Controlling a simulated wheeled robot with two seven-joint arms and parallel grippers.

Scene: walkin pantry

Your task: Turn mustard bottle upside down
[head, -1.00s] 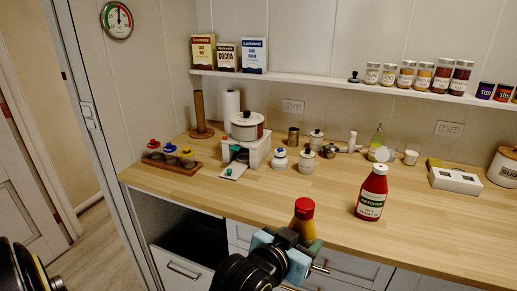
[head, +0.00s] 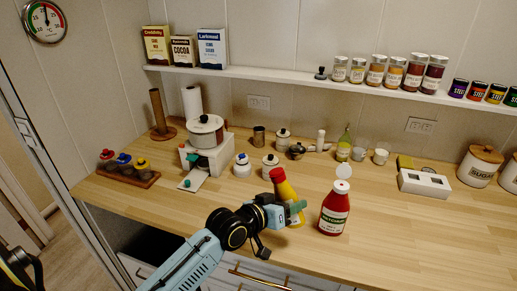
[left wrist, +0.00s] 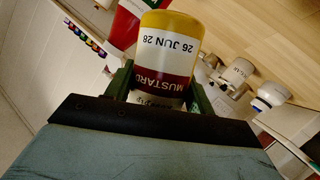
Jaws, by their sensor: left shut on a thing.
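The mustard bottle (head: 287,190) is yellow with a red cap. In the head view it leans, cap up and toward the left, over the front of the wooden counter. My left gripper (head: 284,213) is shut on its lower body, with a green finger across it. I cannot tell whether its base touches the counter. In the left wrist view the bottle (left wrist: 168,50) sits between the green fingers (left wrist: 157,88), its yellow end away from the palm and its label text inverted. The cap is hidden there. My right gripper is not in view.
A red ketchup bottle (head: 333,212) stands close to the right of the mustard. Jars, a pot (head: 206,132) on a white stand and a rack of colored-topped containers (head: 128,172) stand farther back and left. The counter (head: 420,235) is clear at front right.

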